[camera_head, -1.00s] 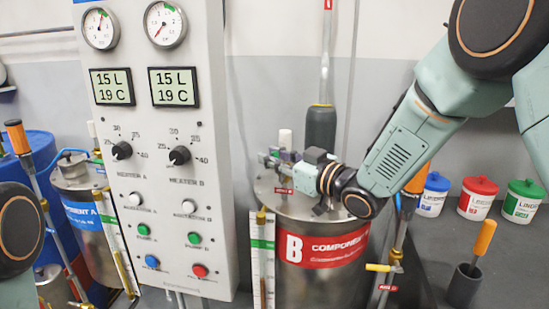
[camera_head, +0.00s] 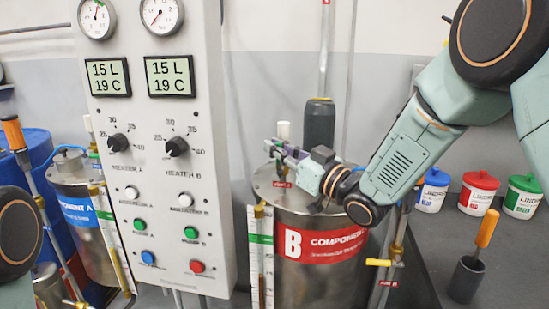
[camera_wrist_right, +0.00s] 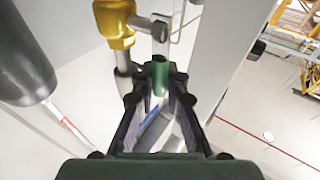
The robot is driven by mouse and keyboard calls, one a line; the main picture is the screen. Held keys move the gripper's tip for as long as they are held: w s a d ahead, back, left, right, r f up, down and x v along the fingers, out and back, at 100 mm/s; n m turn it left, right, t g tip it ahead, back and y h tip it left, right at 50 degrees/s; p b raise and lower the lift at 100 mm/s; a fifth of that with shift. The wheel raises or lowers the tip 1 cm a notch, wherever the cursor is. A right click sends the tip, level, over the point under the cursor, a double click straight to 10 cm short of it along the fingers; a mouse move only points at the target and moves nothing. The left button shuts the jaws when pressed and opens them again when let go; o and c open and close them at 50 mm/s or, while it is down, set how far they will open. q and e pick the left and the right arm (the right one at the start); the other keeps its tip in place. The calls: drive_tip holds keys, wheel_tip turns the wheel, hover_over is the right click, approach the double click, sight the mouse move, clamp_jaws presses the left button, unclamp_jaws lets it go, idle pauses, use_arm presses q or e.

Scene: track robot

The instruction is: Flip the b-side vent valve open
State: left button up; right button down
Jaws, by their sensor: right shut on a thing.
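The B tank (camera_head: 318,278) is a steel drum with a red "B COMPONENT" label. Its vent valve is on the lid, mostly hidden by my right gripper (camera_head: 284,156), with a red tag (camera_head: 282,184) below. In the right wrist view, my gripper (camera_wrist_right: 160,72) is closed around a small green piece (camera_wrist_right: 160,76), seemingly the valve's handle. A brass fitting (camera_wrist_right: 115,22) and grey metal pipework (camera_wrist_right: 155,27) lie just beyond the fingertips. The handle's exact angle is hard to tell. My left arm shows only at the left edge; its gripper is out of view.
The control panel (camera_head: 165,220) stands close left of the tank. A dark grey cylinder (camera_head: 319,124) rises behind the lid. A yellow-handled valve (camera_head: 379,262) is at the tank's right.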

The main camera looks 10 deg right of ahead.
drive_tip(key=shift+d+t, duration=0.2)
drive_tip(key=shift+t, duration=0.1)
drive_tip(key=c, duration=1.6)
unclamp_jaws()
drive_tip(key=shift+c, duration=0.2)
drive_tip(key=shift+s, duration=0.1)
drive_tip(key=v, duration=1.2)
drive_tip(key=shift+d, duration=0.1)
drive_tip(key=shift+f, duration=0.1)
